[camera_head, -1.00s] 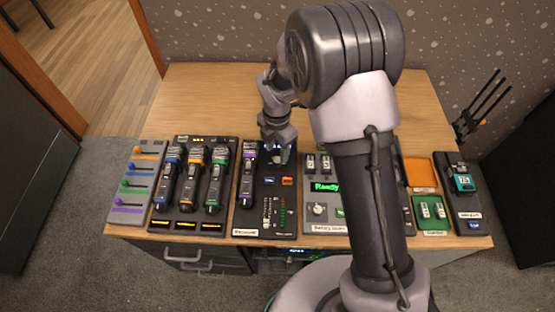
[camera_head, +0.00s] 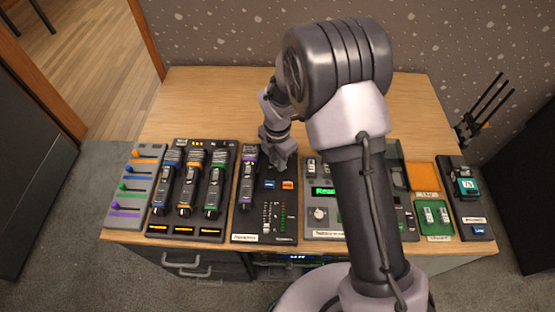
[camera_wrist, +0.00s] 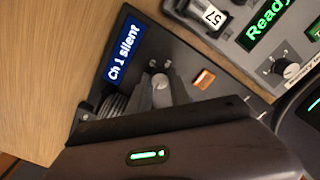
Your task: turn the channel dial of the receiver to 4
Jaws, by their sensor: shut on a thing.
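The receiver (camera_head: 284,222) is a dark panel in the front middle of the table. In the wrist view its blue display (camera_wrist: 124,54) reads "Ch 1 silent". My gripper (camera_head: 278,164) is down over the back part of the receiver. In the wrist view my gripper (camera_wrist: 160,88) is shut on the channel dial (camera_wrist: 160,82), a small grey knob between the fingertips. The fingers and gripper body hide most of the dial, and I cannot read its pointer. An orange button (camera_wrist: 204,79) sits beside the fingers.
A purple-marked microphone (camera_head: 247,180) lies at the receiver's left. Left of it is a rack of several microphones (camera_head: 188,190). Right is a battery tester (camera_wrist: 240,20) with a green "Ready" screen and its own knob (camera_wrist: 287,68). The table's back (camera_head: 215,95) is clear.

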